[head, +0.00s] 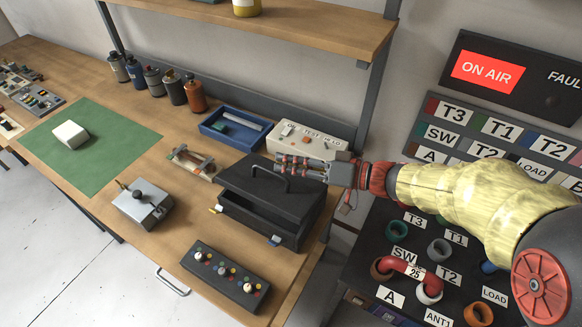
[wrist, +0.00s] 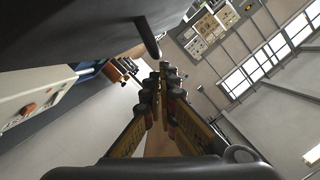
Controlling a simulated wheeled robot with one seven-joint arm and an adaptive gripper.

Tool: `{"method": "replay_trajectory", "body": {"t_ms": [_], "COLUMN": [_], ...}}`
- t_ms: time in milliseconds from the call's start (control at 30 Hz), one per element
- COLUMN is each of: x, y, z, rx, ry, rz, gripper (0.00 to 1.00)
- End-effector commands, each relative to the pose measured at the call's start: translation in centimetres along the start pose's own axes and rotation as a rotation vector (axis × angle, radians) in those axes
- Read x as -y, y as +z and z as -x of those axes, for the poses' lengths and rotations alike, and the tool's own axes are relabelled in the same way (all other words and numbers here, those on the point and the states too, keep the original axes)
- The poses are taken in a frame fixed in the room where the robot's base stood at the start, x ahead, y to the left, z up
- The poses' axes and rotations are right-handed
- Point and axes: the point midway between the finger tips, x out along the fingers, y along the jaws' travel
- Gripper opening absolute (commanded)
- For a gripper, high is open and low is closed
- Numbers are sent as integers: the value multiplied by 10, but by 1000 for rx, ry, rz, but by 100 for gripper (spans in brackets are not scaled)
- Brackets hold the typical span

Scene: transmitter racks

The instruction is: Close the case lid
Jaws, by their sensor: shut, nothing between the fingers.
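The black case (head: 258,218) stands on the wooden bench, with light latches along its front edge.
A white test box (head: 310,140) and a blue tray (head: 232,130) stand behind the case. A button panel (head: 224,276) lies in front, and a grey metal box (head: 142,203) is to the left. A rack with labelled jacks (head: 430,250) is at right. A shelf (head: 290,25) hangs above.

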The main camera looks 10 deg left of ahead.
Motion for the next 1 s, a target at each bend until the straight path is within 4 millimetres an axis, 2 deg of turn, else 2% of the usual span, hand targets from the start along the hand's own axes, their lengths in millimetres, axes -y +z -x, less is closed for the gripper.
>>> {"method": "replay_trajectory", "body": {"t_ms": [33, 400, 1000], "x": [-2, 6, 10], "y": [10, 34, 41], "z": [-2, -8, -10], "rx": [0, 0, 0], "ry": [-1, -1, 0], "rz": [4, 1, -1], "gripper": [0, 0, 0]}}
